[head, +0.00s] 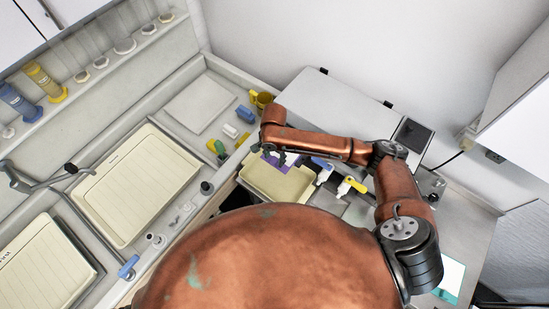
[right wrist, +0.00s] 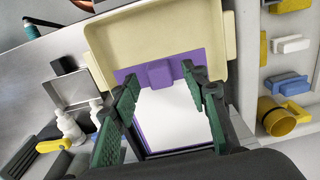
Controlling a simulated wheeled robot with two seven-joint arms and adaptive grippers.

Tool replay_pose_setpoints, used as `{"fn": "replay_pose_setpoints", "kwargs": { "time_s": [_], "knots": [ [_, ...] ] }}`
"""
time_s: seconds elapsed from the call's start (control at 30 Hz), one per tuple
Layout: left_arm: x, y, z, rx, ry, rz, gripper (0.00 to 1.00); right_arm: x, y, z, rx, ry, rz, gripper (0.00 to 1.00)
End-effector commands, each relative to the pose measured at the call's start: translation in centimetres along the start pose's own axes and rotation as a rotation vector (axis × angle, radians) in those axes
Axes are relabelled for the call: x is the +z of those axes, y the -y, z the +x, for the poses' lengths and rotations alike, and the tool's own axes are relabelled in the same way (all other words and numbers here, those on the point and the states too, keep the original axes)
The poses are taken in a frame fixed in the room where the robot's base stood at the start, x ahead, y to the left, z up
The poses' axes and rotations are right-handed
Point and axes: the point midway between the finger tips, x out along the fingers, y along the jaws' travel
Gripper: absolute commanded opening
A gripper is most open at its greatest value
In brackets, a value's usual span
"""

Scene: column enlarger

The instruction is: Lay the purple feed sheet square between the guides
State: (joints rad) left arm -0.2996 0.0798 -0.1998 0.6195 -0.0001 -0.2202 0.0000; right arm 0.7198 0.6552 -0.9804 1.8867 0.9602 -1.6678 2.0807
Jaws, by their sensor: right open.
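The purple feed sheet (right wrist: 177,65) shows in the right wrist view as a purple band with a raised block, above a white panel with purple edges. Its upper part overlaps the near edge of a cream tray (right wrist: 160,38). In the head view a purple patch (head: 270,160) shows beside my right gripper (head: 276,155). In the right wrist view my right gripper (right wrist: 160,78) is open. Its green fingers stand on either side of the block, apart from it as far as I can see. I cannot pick out the guides. My left gripper is not in view.
White bottles, one with a yellow top (head: 353,186) and one with a blue top (head: 321,166), stand right of the tray. A yellow mug (head: 262,98) and small coloured blocks lie beyond. A large cream tray (head: 133,187) sits in the left counter. A wall cabinet hangs at right.

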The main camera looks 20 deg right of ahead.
Motion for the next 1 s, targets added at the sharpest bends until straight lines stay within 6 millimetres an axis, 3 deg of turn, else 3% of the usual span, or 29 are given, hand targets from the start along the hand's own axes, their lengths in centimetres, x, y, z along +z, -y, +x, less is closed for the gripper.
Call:
{"fn": "replay_pose_setpoints", "kwargs": {
  "time_s": [1.0],
  "knots": [
    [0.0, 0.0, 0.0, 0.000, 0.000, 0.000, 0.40, 0.0, 0.0, -3.9, -0.002, -0.001, 0.000, 0.41]
  ]
}}
